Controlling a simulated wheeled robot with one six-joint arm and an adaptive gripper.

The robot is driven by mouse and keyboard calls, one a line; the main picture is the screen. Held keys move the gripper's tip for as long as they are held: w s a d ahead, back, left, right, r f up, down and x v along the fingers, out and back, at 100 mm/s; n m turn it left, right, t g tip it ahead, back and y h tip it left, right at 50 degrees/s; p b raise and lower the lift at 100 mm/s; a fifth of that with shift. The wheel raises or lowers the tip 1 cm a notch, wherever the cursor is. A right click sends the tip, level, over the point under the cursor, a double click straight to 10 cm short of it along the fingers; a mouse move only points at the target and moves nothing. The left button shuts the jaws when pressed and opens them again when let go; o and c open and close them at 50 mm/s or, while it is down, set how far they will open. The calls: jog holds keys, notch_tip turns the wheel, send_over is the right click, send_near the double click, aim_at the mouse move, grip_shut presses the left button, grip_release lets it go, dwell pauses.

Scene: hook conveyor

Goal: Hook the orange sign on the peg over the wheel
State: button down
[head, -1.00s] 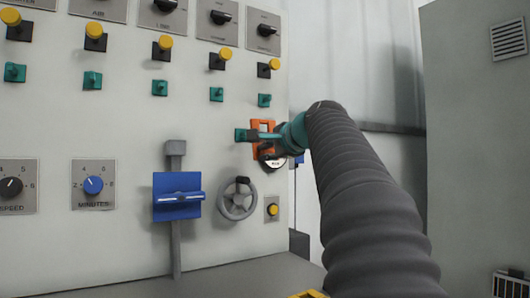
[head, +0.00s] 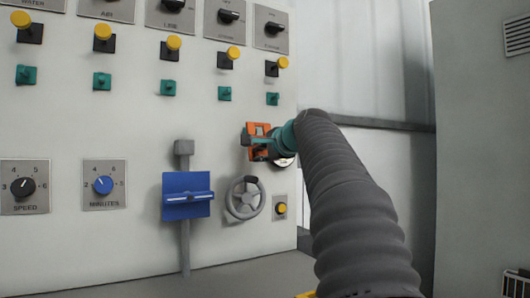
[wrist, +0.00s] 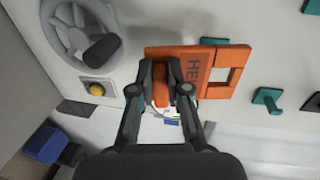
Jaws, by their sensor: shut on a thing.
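The orange sign (head: 257,128) is a flat plate with dark lettering and a rectangular window at one end. My gripper (wrist: 172,88) is shut on the sign's orange tab in the wrist view, where the sign's plate (wrist: 193,68) shows close to the panel. The grey wheel (head: 245,200) is below the sign in the head view and at upper left in the wrist view (wrist: 80,35). A teal peg (wrist: 215,40) shows at the sign's edge, partly hidden, level with the wheel. The window shows bare panel; I cannot tell whether sign and peg touch.
A row of teal pegs (head: 225,93) runs above, under yellow knobs (head: 228,53). A blue plate with a handle (head: 187,197) is left of the wheel. A yellow button (head: 281,208) is right of it. A grey cabinet (head: 483,150) stands far right.

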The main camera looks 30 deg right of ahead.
aim_at(255, 156)
jog(key=shift+p+x, duration=0.35)
jog(key=shift+x, duration=1)
jog(key=shift+w+f, duration=0.1)
jog(key=shift+w, duration=0.45)
jog(key=c, duration=1.1)
grip_release()
jog(key=shift+o, duration=0.2)
jog(key=shift+s, duration=0.1)
jog(key=v, duration=1.1)
jog(key=shift+s, duration=0.4)
